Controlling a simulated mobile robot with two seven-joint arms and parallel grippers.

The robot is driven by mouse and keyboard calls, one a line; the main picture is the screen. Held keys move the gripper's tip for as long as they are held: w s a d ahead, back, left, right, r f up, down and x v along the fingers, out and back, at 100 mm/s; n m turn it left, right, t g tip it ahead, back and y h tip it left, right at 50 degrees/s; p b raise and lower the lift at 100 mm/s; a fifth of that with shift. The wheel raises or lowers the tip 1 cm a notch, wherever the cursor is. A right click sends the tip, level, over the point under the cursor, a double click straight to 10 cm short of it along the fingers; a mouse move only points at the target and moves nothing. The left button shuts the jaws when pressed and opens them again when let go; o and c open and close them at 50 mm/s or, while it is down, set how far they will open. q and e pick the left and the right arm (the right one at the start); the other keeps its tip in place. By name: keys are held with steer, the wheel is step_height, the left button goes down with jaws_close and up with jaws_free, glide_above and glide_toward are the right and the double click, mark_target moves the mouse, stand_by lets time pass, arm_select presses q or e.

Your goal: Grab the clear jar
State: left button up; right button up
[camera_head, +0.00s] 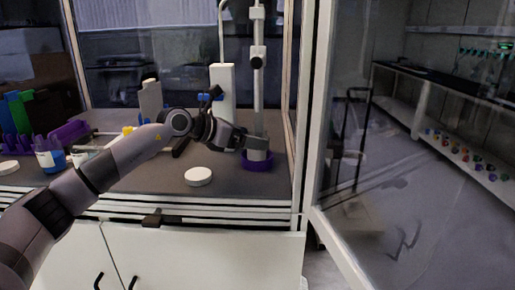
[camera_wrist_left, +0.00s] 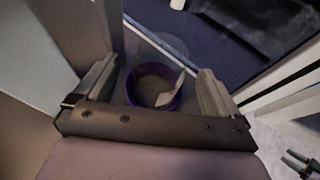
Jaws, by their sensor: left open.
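The clear jar (camera_wrist_left: 168,47) shows in the left wrist view as a see-through round shape around a purple ring (camera_wrist_left: 133,92). A pale strip lies across the ring's opening. In the head view the purple ring (camera_head: 246,165) sits on the worktop at the right, below the vertical metal post, and the jar's clear wall is hard to make out. In the wrist view the left gripper (camera_wrist_left: 158,75) is open, with one finger on each side of the jar. I cannot tell if the fingers touch it. My right gripper is not in view.
A white round lid (camera_head: 198,177) lies on the worktop in front of my arm. A blue bottle (camera_head: 50,158) and purple racks stand at the left. The metal post (camera_head: 259,85) rises behind the gripper. An open glass door (camera_head: 345,150) stands to the right.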

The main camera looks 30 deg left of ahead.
arm_select(q)
steer(key=shift+p+x, duration=0.35)
steer(key=shift+x, duration=1.45)
steer(key=shift+c, duration=0.4)
steer(key=shift+r, duration=0.1)
steer(key=c, duration=1)
steer(key=shift+c, duration=0.2)
